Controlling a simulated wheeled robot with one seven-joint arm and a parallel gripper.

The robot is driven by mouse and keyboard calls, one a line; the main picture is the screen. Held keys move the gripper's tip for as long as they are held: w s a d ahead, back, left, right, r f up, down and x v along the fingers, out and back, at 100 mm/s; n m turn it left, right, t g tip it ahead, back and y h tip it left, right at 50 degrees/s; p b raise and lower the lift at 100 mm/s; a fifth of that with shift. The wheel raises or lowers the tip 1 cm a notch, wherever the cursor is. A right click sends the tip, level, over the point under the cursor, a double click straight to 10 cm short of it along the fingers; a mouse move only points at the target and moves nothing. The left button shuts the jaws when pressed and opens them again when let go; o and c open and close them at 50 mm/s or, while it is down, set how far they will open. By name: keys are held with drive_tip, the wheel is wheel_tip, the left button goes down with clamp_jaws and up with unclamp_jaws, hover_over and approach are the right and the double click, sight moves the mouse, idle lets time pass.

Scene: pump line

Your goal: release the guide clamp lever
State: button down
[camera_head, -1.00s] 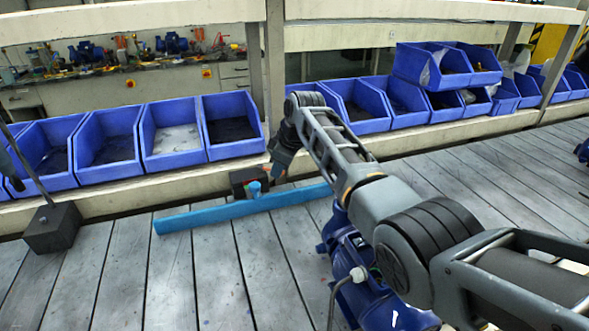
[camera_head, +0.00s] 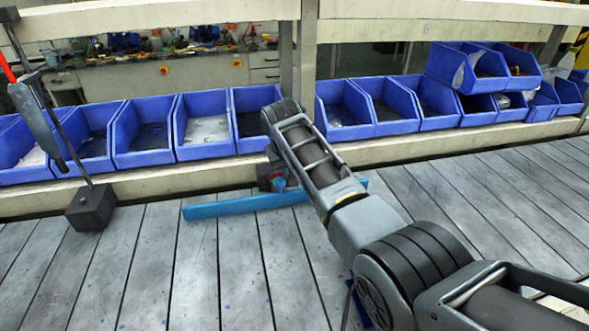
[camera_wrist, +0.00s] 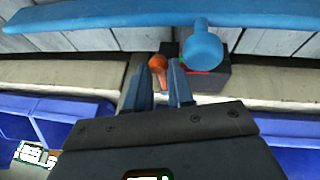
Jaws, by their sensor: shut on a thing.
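The guide clamp is a small dark block (camera_wrist: 222,78) behind a long blue guide rail (camera_wrist: 110,16), with a round blue knob (camera_wrist: 202,46) on the rail side. Its lever has an orange-red end (camera_wrist: 158,62). My gripper (camera_wrist: 163,72) is shut on this lever, whose end shows between the fingertips. In the head view, the rail (camera_head: 235,207) lies on the grey slatted deck and the clamp block (camera_head: 266,172) sits behind it.
Blue bins (camera_head: 205,125) line the ledge behind the deck, with a post (camera_head: 304,60) rising between them. A dark block with a rod (camera_head: 92,206) stands at left, below a hanging tool (camera_head: 38,115). The deck in front of the rail is clear.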

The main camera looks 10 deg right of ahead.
drive_tip(key=shift+a+m, duration=0.25)
drive_tip(key=shift+m, duration=0.25)
drive_tip(key=c, duration=1)
unclamp_jaws()
drive_tip(key=v, duration=0.7)
drive_tip(key=shift+r, duration=0.4)
drive_tip(key=shift+s+a, duration=0.15)
